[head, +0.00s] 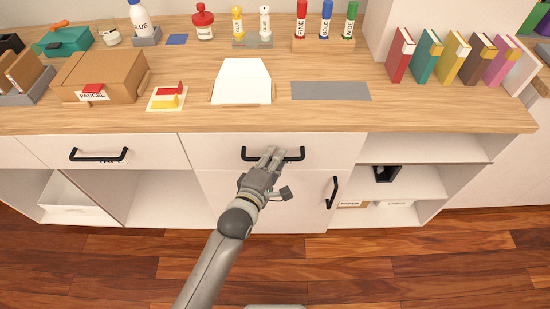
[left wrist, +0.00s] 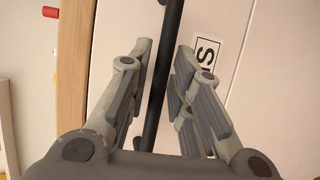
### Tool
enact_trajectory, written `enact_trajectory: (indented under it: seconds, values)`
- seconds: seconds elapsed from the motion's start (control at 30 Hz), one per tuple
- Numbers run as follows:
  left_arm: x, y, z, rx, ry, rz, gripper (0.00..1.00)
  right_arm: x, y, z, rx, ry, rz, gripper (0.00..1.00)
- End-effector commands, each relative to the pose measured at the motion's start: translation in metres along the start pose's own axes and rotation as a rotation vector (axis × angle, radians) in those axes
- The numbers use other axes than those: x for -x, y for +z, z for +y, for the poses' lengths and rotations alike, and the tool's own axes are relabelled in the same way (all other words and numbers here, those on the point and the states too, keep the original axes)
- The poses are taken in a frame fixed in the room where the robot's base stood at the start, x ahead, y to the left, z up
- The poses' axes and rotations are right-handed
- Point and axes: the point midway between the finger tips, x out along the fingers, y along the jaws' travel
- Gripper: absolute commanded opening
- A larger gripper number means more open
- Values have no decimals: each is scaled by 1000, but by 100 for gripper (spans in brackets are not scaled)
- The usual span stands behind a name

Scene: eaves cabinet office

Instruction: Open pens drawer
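The pens drawer (head: 335,150) is the white drawer front at the middle of the cabinet, flush with the front and closed. Its black bar handle (head: 294,156) runs across it. My left gripper (head: 272,153) is at the middle of this handle. In the left wrist view the handle (left wrist: 156,100) passes between the fingers of the left gripper (left wrist: 163,60), which stand apart with small gaps beside the bar. A label (left wrist: 206,51) on the drawer front is partly hidden by a finger; an "S" shows. My right gripper is out of view.
Another handled drawer (head: 55,152) is at left. A cupboard door with a vertical handle (head: 333,192) is below right, beside open shelves (head: 430,150). The wooden top (head: 210,117) holds a parcel box (head: 115,75), markers and books. The floor in front is clear.

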Motion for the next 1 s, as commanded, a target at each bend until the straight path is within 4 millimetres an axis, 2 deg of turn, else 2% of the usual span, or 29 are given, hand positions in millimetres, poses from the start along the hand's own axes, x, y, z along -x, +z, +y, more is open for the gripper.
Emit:
enact_trajectory:
  seconds: [0.3, 0.47, 0.5, 1.0]
  values:
    - [-2, 0, 0, 0, 0, 0, 20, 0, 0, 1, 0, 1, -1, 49]
    - [-2, 0, 0, 0, 0, 0, 1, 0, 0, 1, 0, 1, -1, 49]
    - [-2, 0, 0, 0, 0, 0, 0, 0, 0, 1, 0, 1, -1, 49]
    - [-1, 1, 0, 0, -3, 0, 0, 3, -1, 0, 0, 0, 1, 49]
